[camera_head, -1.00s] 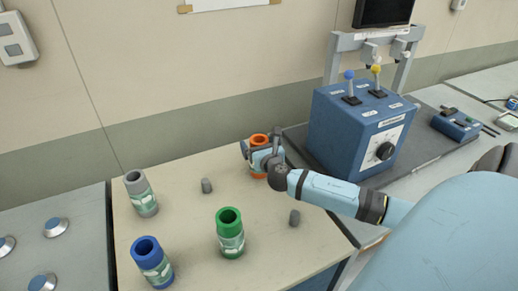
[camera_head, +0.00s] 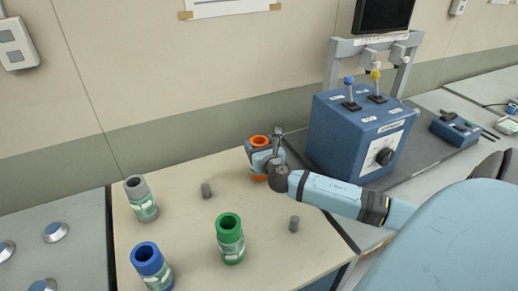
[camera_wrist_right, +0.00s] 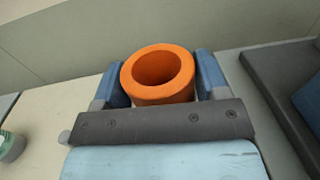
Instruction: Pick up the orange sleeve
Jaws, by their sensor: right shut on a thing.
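The orange sleeve (camera_head: 260,142) stands upright at the back right of the beige table, near the blue control box. It also shows in the right wrist view (camera_wrist_right: 158,75), with its open top facing up and a finger on each side. My right gripper (camera_head: 262,158) is shut on the sleeve, around its body. The gripper (camera_wrist_right: 160,82) hides the sleeve's lower part in the wrist view. I cannot tell whether the sleeve's base touches the table. My left gripper is not in view.
Grey (camera_head: 141,198), blue (camera_head: 151,266) and green (camera_head: 230,238) sleeves stand on the table (camera_head: 190,235). The blue control box (camera_head: 358,135) with two levers is right of my gripper. The wall is close behind.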

